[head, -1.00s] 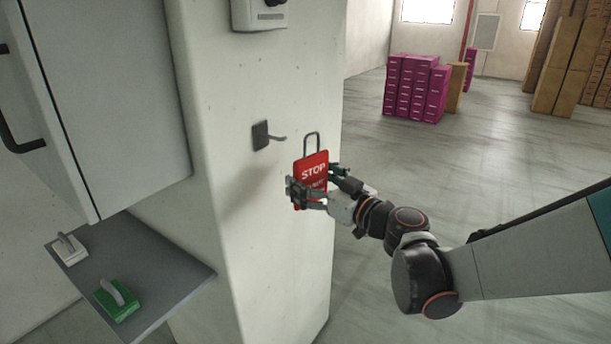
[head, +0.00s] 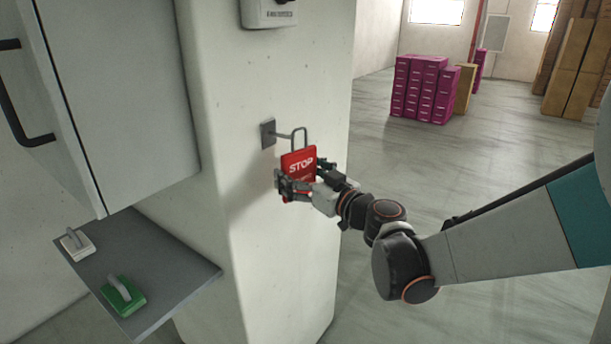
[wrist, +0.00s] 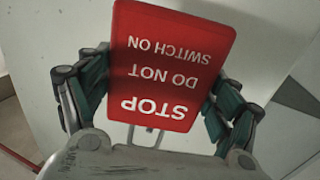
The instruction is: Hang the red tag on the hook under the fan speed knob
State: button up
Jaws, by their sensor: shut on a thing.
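The red tag (head: 299,161) reads STOP and has a grey wire loop (head: 300,138) on top. My gripper (head: 296,186) is shut on the lower part of the red tag and holds it upright in front of the pillar. The hook (head: 284,135) juts right from a dark plate on the pillar. In the head view its tip meets the loop's left side; I cannot tell whether it passes through the loop. In the wrist view the red tag (wrist: 168,65) sits upside down between the fingers. The fan speed knob (head: 281,2) is cut off at the top edge.
A grey shelf (head: 180,270) at lower left bears a white tag (head: 76,244) and a green tag (head: 123,296). A grey cabinet (head: 125,100) with a black handle stands at left. Magenta boxes (head: 420,90) stand far off on open floor.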

aim_at(273, 166)
jog(key=shift+w+a+f, duration=0.1)
jog(key=shift+w+a, duration=0.55)
jog(key=shift+a, duration=0.2)
jog(key=shift+w+a+f, duration=0.1)
jog(key=shift+w+a, duration=0.5)
jog(key=shift+a, duration=0.2)
jog(key=shift+w+a+f+b, duration=0.4)
jog(key=shift+a+f+b, duration=0.15)
jog(key=shift+b, duration=0.15)
jog(key=o, duration=1)
jog(key=shift+o, duration=0.2)
jog(key=shift+d, duration=0.1)
